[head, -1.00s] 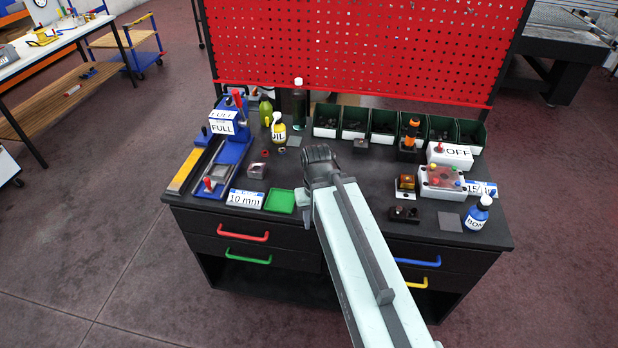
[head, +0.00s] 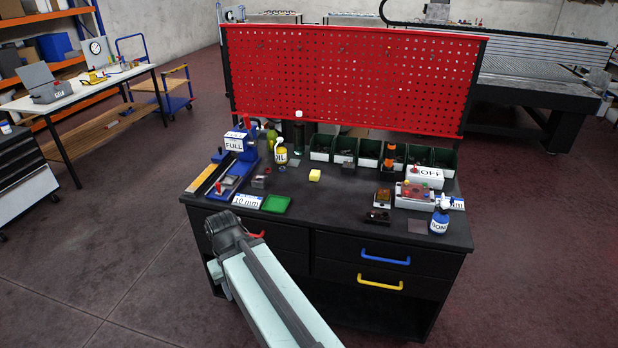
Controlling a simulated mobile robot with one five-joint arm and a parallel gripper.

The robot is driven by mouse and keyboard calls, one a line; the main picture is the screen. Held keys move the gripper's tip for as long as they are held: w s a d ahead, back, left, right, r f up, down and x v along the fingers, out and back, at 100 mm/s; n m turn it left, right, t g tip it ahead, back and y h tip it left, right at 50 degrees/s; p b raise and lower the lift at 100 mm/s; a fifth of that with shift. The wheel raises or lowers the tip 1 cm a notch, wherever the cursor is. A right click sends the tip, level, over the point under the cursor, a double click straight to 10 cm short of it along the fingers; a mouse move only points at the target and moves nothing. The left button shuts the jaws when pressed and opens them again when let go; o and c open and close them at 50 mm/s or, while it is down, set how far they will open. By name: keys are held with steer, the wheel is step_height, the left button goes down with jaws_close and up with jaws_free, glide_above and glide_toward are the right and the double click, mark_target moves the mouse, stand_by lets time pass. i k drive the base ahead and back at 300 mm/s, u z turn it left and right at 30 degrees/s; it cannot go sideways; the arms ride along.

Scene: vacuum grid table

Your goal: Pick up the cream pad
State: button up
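A small pale yellow block (head: 314,175), the closest match to a cream pad, lies on the black workbench top (head: 335,205) near its middle. My gripper (head: 226,228) is at the front left of the bench in the picture, in front of the drawers and well apart from the block. I see it from behind and above. Its fingertips are hidden, so I cannot tell if it is open or shut or holds anything.
A green tray (head: 276,204), a "10 mm" label (head: 247,200) and a blue press (head: 236,165) stand left of the block. Dark bins (head: 345,149) line the back under a red pegboard (head: 350,80).

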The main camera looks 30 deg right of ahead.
mark_target(314, 175)
steer(key=u, duration=0.25)
steer(key=i, duration=1.4)
steer(key=u, duration=0.1)
